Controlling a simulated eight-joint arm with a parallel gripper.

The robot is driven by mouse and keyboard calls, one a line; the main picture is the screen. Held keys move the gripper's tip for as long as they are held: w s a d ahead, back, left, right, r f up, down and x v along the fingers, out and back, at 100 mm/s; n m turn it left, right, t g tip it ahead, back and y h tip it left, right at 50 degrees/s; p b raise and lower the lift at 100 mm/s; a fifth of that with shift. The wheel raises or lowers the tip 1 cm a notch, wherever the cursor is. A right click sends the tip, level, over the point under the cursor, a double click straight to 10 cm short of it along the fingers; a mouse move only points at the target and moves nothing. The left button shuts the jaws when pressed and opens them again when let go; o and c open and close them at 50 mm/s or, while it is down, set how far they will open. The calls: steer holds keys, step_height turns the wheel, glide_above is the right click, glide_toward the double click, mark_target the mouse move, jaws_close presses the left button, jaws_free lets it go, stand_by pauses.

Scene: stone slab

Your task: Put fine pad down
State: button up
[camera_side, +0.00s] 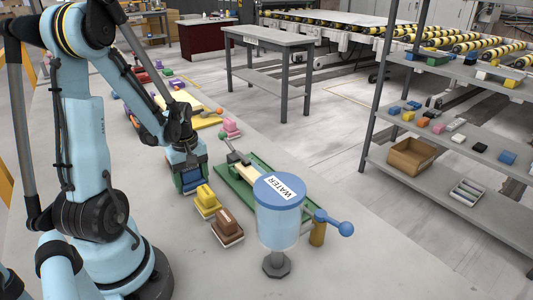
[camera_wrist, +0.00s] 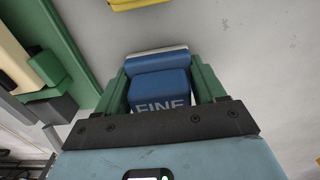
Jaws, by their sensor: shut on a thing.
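The fine pad (camera_wrist: 158,88) is a blue block with "FINE" in pale letters and a whitish layer along its far edge. It sits between the two green fingers of my gripper (camera_wrist: 160,85) in the wrist view, and the gripper is shut on it. I cannot tell whether the pad touches the slab.
A yellow pad (camera_side: 206,202) and a brown pad (camera_side: 228,228) stand close in front of the gripper. A green tray (camera_side: 228,181) lies to its right, with a blue-lidded WATER container (camera_side: 278,215) near. Bare slab lies at front right.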

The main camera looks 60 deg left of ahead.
mark_target(190, 169)
steer(key=o, duration=1.3)
steer(key=shift+f, duration=0.1)
step_height(190, 169, up, 12)
steer(key=shift+r, duration=0.1)
steer(key=w+d+m+t, duration=0.3)
steer(key=d+m, duration=0.6)
steer(key=d, duration=0.2)
steer(key=w+d+r+m+t, duration=0.1)
steer(key=w+d+m+t, duration=0.3)
steer(key=d+m, duration=0.5)
steer(key=shift+d+r, duration=0.3)
steer(key=shift+d, duration=0.7)
